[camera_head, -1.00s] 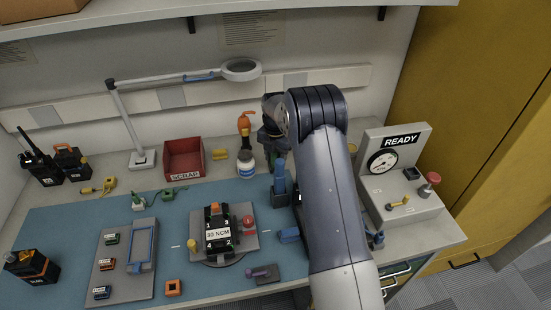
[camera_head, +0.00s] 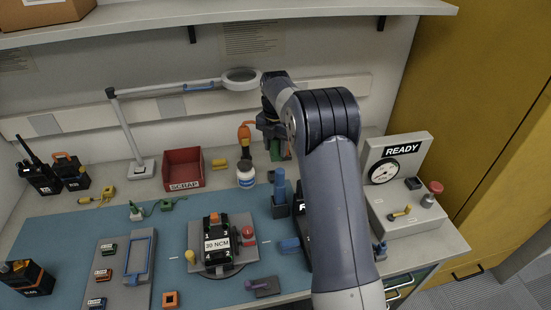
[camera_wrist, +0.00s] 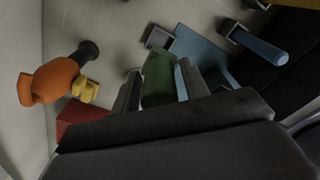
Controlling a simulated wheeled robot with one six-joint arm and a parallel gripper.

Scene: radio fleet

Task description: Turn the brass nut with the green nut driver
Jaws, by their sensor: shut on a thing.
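My gripper (camera_head: 278,150) is at the back of the bench, behind the upright blue-handled tool. In the wrist view the two fingers (camera_wrist: 160,84) are shut on a green handle (camera_wrist: 158,76), taken to be the green nut driver; a bit of green (camera_head: 286,153) also shows in the head view. The driver's tip is hidden. The black radio (camera_head: 217,231) with a "30 NCM" label and several numbered spots sits on a grey plate in the middle of the mat, in front of and left of my gripper. I cannot make out the brass nut with certainty.
A blue-handled tool (camera_head: 279,187) stands upright in a holder close in front. The READY gauge stand (camera_head: 410,200) is at the right. A lamp arm reaches over the back.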

